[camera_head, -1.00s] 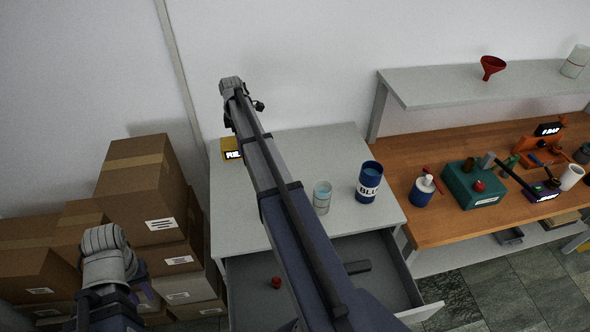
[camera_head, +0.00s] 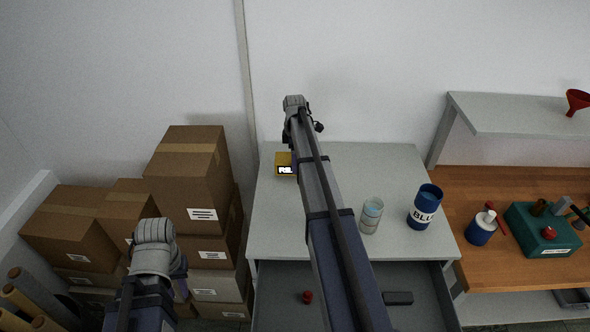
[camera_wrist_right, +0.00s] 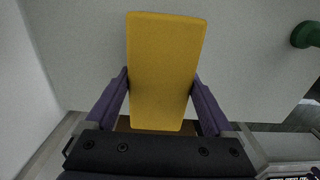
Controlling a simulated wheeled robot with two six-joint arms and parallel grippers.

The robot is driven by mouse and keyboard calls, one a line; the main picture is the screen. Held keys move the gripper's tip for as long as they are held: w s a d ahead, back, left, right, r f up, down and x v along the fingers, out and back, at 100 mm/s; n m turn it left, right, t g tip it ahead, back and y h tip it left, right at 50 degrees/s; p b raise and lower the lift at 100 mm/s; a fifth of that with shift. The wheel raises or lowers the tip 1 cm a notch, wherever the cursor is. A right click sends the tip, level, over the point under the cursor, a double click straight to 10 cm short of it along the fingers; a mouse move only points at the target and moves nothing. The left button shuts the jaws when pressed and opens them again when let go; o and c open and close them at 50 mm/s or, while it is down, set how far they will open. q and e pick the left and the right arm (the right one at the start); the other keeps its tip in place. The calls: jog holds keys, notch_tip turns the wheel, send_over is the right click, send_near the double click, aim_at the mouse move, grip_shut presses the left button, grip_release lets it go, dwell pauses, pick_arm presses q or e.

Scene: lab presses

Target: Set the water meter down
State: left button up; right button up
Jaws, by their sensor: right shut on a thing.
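The water meter appears to be the yellow block (camera_head: 283,158) with a small lit display, at the back left of the grey cabinet top (camera_head: 385,170). My right arm covers part of it and part of the display's text. In the right wrist view the yellow block (camera_wrist_right: 165,60) stands between the purple fingers of my right gripper (camera_wrist_right: 160,78), which is shut on it. I cannot tell whether its underside touches the cabinet top. My left arm shows at the lower left of the head view, but its gripper fingers are not visible.
A clear cup (camera_head: 371,216) and a blue container (camera_head: 425,207) stand right of my right arm. The drawer (camera_head: 430,300) below is open and holds a red item (camera_head: 307,297). Cardboard boxes (camera_head: 188,170) are stacked left. A dark green object (camera_wrist_right: 304,35) shows in the wrist view.

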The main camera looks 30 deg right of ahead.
jog(key=shift+f+b, duration=1.45)
jog(key=shift+f, duration=0.3)
jog(key=shift+f, duration=0.1)
jog(key=o, duration=1.4)
jog(key=shift+o, duration=0.2)
notch_tip(320, 180, up, 12)
jog(key=p, duration=1.2)
jog(key=shift+r, duration=0.25)
jog(key=shift+f, duration=0.1)
